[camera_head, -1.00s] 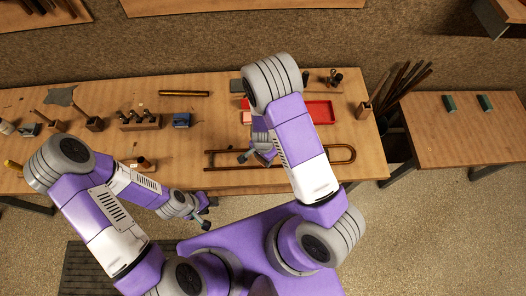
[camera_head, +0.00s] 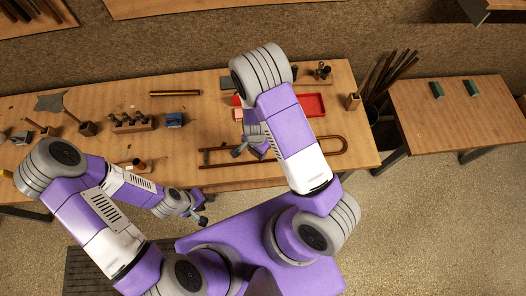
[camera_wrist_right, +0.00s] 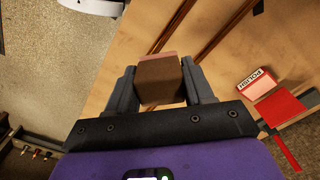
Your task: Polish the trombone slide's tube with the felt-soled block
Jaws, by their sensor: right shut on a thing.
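The trombone slide (camera_head: 330,138) lies flat on the bench as a long brown U, its bend at the right. In the right wrist view its two tubes (camera_wrist_right: 218,42) run diagonally beyond the block. My right gripper (camera_wrist_right: 160,84) is shut on the felt-soled block (camera_wrist_right: 160,82), a brown block with a pink edge at its far side. In the head view this gripper is over the slide's left part, and the wrist mostly hides the block. I cannot tell whether the felt touches a tube. My left gripper (camera_head: 205,211) is open and empty, in front of the bench edge.
A side table (camera_head: 450,115) is at right.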

